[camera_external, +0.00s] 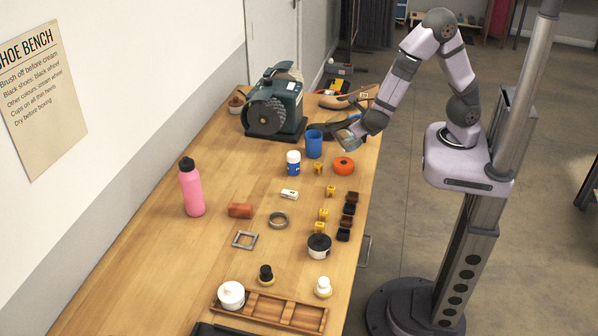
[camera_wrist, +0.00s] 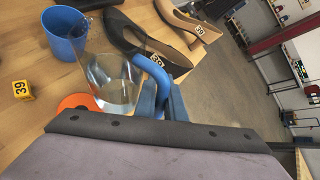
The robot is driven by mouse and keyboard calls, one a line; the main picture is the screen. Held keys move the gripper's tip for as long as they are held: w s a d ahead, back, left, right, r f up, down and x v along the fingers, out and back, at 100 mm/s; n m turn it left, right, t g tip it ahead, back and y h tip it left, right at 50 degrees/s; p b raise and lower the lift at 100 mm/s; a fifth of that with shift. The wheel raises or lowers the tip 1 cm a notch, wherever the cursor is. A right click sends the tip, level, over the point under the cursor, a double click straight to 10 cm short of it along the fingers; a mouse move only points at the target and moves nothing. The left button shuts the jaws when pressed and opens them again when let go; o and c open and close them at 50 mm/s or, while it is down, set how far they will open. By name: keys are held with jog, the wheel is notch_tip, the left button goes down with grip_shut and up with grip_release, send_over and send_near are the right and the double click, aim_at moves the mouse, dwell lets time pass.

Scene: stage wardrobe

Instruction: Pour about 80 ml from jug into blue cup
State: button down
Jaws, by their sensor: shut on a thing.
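The blue cup (camera_external: 314,144) stands upright on the bench, to the left of my gripper; it also shows at the upper left of the wrist view (camera_wrist: 64,36). My gripper (camera_external: 361,130) is shut on the blue handle of the clear jug (camera_external: 347,141). The jug (camera_wrist: 108,80) holds clear liquid and shows just right of the cup in the wrist view. In the outside view it is held above the bench and looks tilted. No stream of liquid is visible, and I cannot make out the level in the cup.
A green machine (camera_external: 275,105) stands at the back left. A pink bottle (camera_external: 192,188) stands farther left.

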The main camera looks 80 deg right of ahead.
jog(key=shift+s+f+b, duration=0.1)
jog(key=shift+s+b, duration=0.05)
jog(key=shift+b, duration=0.15)
jog(key=s+f+m+t+b, duration=0.1)
jog(key=b, duration=0.5)
jog(key=shift+s+a+f+t, duration=0.15)
jog(key=shift+f+t, duration=0.05)
jog(key=shift+t, duration=0.2)
jog(key=shift+b, duration=0.55)
jog(key=b, duration=0.4)
jog(key=shift+s+f+m+b, duration=0.2)
jog(key=shift+s+m+b, duration=0.1)
jog(key=shift+b, duration=0.05)
jog(key=f+t+b, duration=0.1)
jog(key=b, duration=0.3)
jog(key=s+m+t+h+b, duration=0.1)
jog(key=b, duration=0.3)
jog(key=shift+s+f, duration=0.2)
jog(key=shift+f, duration=0.15)
jog(key=shift+s+m+b, duration=0.15)
jog(key=shift+m+b, duration=0.15)
jog(key=shift+b, duration=0.5)
